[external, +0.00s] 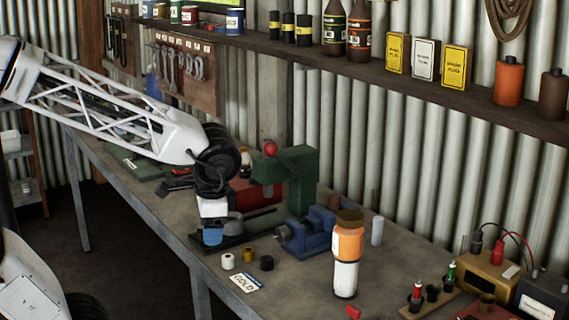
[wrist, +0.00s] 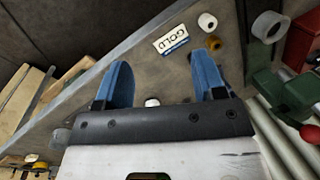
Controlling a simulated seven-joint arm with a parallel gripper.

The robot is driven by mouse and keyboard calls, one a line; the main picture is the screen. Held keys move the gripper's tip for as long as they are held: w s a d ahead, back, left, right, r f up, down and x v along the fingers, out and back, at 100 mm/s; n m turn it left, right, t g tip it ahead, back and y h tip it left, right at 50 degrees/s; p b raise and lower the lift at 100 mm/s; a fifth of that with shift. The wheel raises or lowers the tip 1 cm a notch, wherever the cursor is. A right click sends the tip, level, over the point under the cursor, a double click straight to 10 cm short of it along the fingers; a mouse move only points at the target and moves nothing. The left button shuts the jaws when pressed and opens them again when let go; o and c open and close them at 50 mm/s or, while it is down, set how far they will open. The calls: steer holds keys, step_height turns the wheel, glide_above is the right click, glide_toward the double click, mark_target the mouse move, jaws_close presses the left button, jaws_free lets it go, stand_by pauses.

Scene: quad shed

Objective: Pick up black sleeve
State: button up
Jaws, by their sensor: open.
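The black sleeve (external: 266,263) is a small dark cylinder standing on the bench in the external view. A white sleeve (external: 228,261) and a brass-coloured sleeve (external: 248,254) stand to its left, and a GOLD card (external: 245,282) lies in front. My gripper (external: 212,237) is above the bench, to the left of and behind the black sleeve, apart from it. In the wrist view its blue fingers (wrist: 161,62) are spread with nothing gripped. That view shows the card, white sleeve (wrist: 207,22) and brass sleeve (wrist: 213,42); I cannot make out the black sleeve there.
A blue vise (external: 308,235) and a green press (external: 298,180) stand behind the sleeves. An orange and white bottle (external: 346,260) stands to the right. A red-and-black-leaded battery box (external: 490,270) is at far right. The bench's front edge is close to the card.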

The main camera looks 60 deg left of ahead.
steer(key=w+f+m+g+y, duration=0.1)
steer(key=w+f+m+y, duration=0.4)
steer(key=w+f+m, duration=0.15)
steer(key=m+t+y, duration=0.2)
steer(key=m+y, duration=0.3)
steer(key=m, duration=0.3)
glide_toward(268, 259)
steer(key=shift+s+a+f, duration=0.2)
steer(key=shift+s+a, duration=0.5)
steer(key=shift+w+d+f+m+t+y, duration=0.35)
steer(key=shift+w+m+t+y, duration=0.05)
steer(key=shift+w+m+t, duration=0.15)
steer(key=shift+s, duration=0.1)
steer(key=shift+x, duration=1.3)
steer(key=shift+x, duration=2.65)
steer(key=c, duration=1)
